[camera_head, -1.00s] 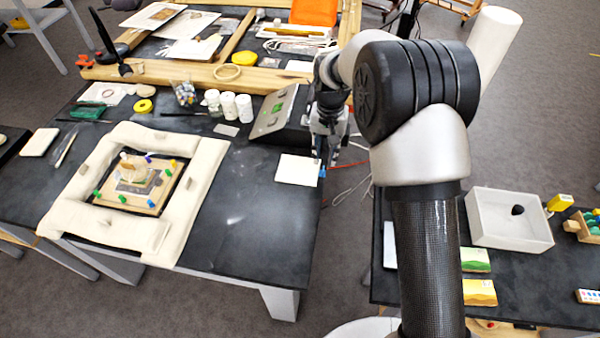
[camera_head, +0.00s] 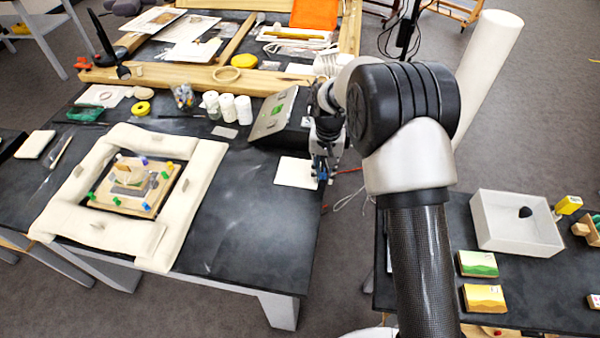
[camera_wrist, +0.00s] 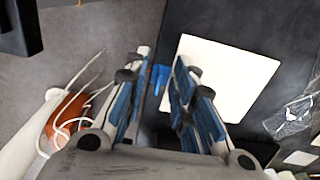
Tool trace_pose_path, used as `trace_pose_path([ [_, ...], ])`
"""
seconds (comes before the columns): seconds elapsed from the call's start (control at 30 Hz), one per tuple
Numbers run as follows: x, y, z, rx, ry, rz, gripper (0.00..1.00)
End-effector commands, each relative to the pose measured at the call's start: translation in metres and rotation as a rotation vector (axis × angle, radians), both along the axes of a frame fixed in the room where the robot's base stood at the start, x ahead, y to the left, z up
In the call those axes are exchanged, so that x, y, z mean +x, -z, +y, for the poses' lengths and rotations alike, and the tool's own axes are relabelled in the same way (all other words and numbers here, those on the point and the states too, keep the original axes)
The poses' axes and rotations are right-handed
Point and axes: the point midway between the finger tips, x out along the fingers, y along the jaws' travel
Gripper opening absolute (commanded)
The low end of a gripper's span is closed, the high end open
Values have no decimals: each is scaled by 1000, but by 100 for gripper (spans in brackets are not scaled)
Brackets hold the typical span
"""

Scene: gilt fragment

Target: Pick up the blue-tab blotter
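The blue-tab blotter (camera_head: 293,172) is a flat white square lying at the right edge of the dark table. In the wrist view, the white blotter (camera_wrist: 232,80) lies right of my gripper (camera_wrist: 162,60), and its blue tab (camera_wrist: 159,76) sticks out past the table edge. My gripper is open, with one blue-padded finger on each side of the tab. The right finger overlaps the blotter's near left edge in the picture; contact cannot be told. In the head view my gripper (camera_head: 321,172) is at the blotter's right edge and hides the tab.
A dark case with a tilted panel (camera_head: 272,115) stands just behind the blotter. White jars (camera_head: 227,105) stand farther left, and a padded frame (camera_head: 190,205) lies on the left. Right of the table edge is a gap, then another table with a white tray (camera_head: 487,240).

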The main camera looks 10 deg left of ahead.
Motion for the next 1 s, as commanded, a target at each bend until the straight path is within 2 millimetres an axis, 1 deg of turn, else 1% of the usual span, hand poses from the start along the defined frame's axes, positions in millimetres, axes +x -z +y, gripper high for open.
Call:
trace_pose_path([
  [0.03,0,0,0,0,0,0,18],
  [0.3,0,0,0,0,0,0,0],
  [0.63,0,0,0,0,0,0,0],
  [0.73,0,-3,0,0,0,0,0],
  [0.87,1,-19,0,1,0,-2,0],
  [0.97,1,-42,0,1,0,-4,0],
  [1.0,1,-53,0,2,0,-5,0],
])
